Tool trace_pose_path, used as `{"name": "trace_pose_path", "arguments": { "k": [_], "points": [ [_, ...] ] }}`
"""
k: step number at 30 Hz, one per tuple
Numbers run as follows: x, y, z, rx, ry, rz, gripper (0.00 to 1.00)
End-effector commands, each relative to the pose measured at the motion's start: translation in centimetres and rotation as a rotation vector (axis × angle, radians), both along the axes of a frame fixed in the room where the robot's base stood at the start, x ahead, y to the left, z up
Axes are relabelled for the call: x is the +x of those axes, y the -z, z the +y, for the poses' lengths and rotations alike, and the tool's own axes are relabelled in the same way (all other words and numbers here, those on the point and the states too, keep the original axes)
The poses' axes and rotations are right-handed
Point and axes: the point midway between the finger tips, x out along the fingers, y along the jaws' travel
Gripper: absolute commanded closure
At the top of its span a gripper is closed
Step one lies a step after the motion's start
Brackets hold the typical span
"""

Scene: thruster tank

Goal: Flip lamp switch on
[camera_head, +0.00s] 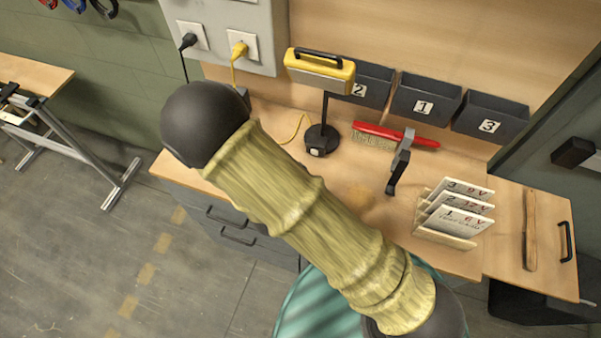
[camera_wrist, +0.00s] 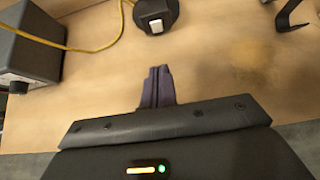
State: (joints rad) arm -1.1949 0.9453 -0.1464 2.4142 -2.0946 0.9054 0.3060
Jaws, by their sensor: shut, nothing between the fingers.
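The lamp (camera_head: 320,73) has a yellow head with a black handle on a thin black post. Its round black base (camera_head: 321,139) stands on the wooden workbench. A small white switch (camera_head: 315,151) sits on the front of the base. In the wrist view the switch (camera_wrist: 156,26) shows at the top centre on the dark base (camera_wrist: 168,9). My gripper (camera_wrist: 157,70) is shut and empty, its fingers pointing toward the switch with a gap of bare bench between in the picture. In the head view my gripper is hidden behind my arm.
A yellow cable (camera_wrist: 100,46) runs from the base across the bench. A grey box (camera_wrist: 27,45) with a knob stands left in the wrist view. A red brush (camera_head: 395,135), a dark clamp-like tool (camera_head: 399,163) and a card rack (camera_head: 445,238) stand to the lamp's right.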

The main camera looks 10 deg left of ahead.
Motion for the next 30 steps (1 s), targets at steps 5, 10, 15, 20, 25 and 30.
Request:
{"name": "trace_pose_path", "arguments": {
  "k": [5,10,15,20,25,30],
  "points": [
    [2.1,1.4,-0.4,-0.003,0.003,0.000,1.00],
    [4.1,2.9,-0.7,-0.002,0.003,0.000,1.00],
    [6.1,4.4,-1.0,-0.002,0.002,0.001,1.00],
    [8.5,4.2,-1.3,-0.001,0.002,-0.001,1.00],
    [10.2,4.3,-1.5,-0.001,0.002,0.001,1.00],
    [10.5,4.4,-1.5,0.000,0.001,0.001,1.00]
  ]
}}
